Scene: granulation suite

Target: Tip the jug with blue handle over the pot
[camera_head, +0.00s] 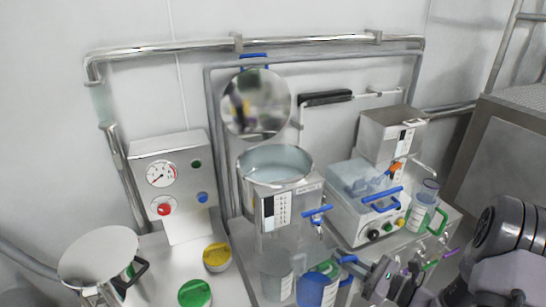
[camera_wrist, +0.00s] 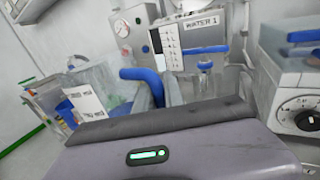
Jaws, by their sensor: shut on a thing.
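The clear jug with the blue handle (camera_head: 312,291), with blue showing in its body, is at the bottom centre of the head view and looks roughly upright. My gripper (camera_head: 372,280) is at its right side, shut on its blue handle. A round steel pot (camera_head: 98,254) with a pale top and a black side handle stands at the lower left, well apart from the jug.
A steel water vessel (camera_head: 275,168) with a blue tap stands behind the jug. A gauge panel (camera_head: 170,180) is left of it. A white machine (camera_head: 366,215) and a green-handled jug (camera_head: 424,213) are at right. Yellow (camera_head: 217,257) and green (camera_head: 195,293) containers stand between pot and jug.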

